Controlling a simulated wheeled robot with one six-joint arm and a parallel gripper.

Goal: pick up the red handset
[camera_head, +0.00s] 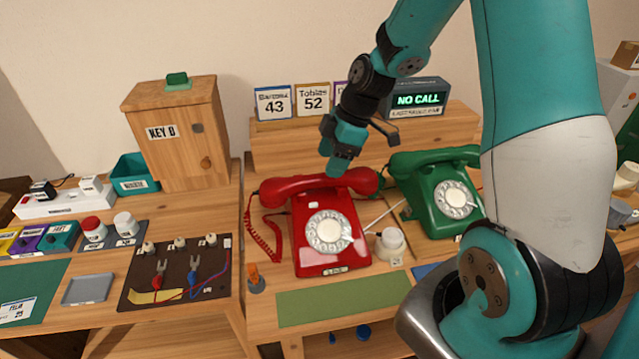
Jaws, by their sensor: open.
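The red phone (313,250) stands on the wooden desk at the middle, with a round white dial on its front. The red handset (290,186) lies across its top, with a coiled red cord hanging at the left. My gripper (338,172) is open and points down at the right half of the handset. Its fingertips overlap the handset's upper edge in this view; I cannot tell whether they touch it. The gripper hides a small part of the handset's back. The far side of the handset is not seen.
A green phone (437,200) with its own handset stands close on the right. A small whitish jar (390,243) sits between the phones. Name cards (274,103) and a "NO CALL" display (418,98) stand on the shelf behind. A green mat (343,301) lies clear in front.

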